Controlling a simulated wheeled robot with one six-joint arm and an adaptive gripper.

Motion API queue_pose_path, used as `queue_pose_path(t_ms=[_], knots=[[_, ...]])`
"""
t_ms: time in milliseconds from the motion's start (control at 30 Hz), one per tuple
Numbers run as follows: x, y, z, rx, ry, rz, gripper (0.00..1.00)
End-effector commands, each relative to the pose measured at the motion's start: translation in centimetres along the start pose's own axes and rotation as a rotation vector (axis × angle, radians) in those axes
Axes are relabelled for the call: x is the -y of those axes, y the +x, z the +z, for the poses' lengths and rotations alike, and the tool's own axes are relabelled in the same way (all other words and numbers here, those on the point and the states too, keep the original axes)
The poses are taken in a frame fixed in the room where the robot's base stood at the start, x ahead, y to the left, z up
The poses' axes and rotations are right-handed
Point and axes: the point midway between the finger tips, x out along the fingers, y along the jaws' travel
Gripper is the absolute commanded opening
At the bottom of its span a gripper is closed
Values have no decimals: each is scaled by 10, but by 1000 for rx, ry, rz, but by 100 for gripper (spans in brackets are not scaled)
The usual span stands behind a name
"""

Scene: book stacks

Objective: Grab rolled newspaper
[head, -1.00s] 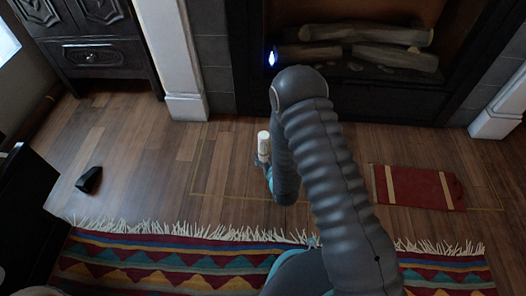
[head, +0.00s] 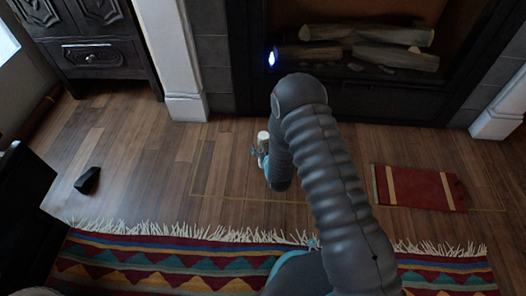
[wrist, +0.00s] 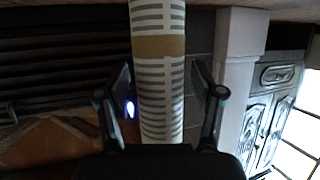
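The rolled newspaper (head: 263,136) stands upright as a small pale cylinder on the wood floor in front of the fireplace, partly hidden by my gripper (head: 260,155). In the wrist view the newspaper (wrist: 158,75) is a white roll with grey printed lines and a brown band. It runs down from the top edge between the two fingers of my gripper (wrist: 160,100). The fingers are apart, one on each side of the roll, with a visible gap at each side. The lower end of the roll is hidden behind the dark gripper body.
A fireplace with logs (head: 370,50) is behind the newspaper. A red board with tan bands (head: 420,187) lies on the right, and a small black object (head: 88,180) on the left. A fringed striped rug (head: 150,265) lies in front. A dark carved cabinet (head: 95,55) stands back left.

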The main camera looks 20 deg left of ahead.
Motion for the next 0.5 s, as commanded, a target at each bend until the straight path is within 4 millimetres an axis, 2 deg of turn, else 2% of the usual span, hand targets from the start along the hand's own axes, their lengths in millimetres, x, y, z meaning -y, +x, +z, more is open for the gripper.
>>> queue_pose_path(t_ms=[33,200,233,500], knots=[[0,0,0,0,0,0,49],[0,0,0,0,0,0,6],[0,0,0,0,0,0,3],[0,0,-1,-1,0,0,3]])
